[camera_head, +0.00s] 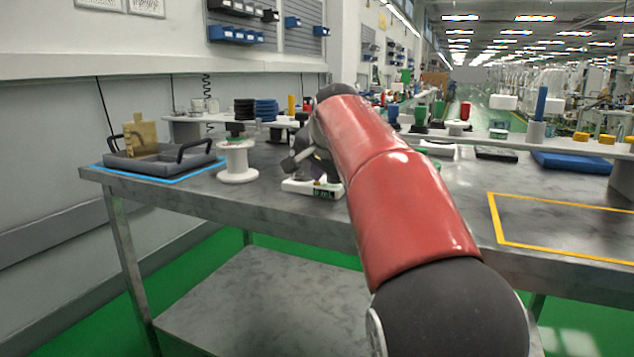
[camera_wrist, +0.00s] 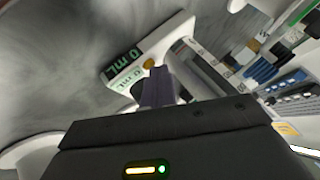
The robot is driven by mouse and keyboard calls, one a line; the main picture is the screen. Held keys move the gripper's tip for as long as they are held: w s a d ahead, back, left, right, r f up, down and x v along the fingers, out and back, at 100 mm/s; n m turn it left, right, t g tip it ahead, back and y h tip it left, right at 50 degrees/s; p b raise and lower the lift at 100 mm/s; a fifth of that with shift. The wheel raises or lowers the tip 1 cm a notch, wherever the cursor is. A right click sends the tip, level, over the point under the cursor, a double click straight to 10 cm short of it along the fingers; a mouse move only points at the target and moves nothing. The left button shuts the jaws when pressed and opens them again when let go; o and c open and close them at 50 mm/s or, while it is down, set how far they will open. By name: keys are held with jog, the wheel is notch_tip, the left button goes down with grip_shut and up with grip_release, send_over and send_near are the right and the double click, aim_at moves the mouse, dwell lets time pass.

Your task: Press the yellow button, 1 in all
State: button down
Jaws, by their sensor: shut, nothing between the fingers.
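A white device (camera_head: 300,187) with a small green display lies on the grey metal table, under my arm. In the wrist view the same white device (camera_wrist: 122,78) shows two green readouts with "mL" lettering. The yellow button (camera_wrist: 148,63) is a small round spot on it, beside the readouts. My gripper (camera_wrist: 158,70) is shut and empty, with its fingertips right next to the yellow button. I cannot tell whether they touch it. In the head view my gripper (camera_head: 297,163) is just above the device, partly hidden by my arm.
A white spool (camera_head: 237,160) stands left of the device. A grey tray (camera_head: 165,166) with black handles sits in a blue outline farther left. A yellow-outlined area (camera_head: 570,222) on the right is empty. A raised shelf with many items runs along the back.

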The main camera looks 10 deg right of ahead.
dwell(0.3)
jog(key=shift+r+p, duration=0.8)
jog(key=shift+p, duration=0.15)
jog(key=shift+r, duration=0.1)
notch_tip(320, 180, up, 3)
jog(key=p, duration=0.3)
jog(key=shift+r, duration=0.9)
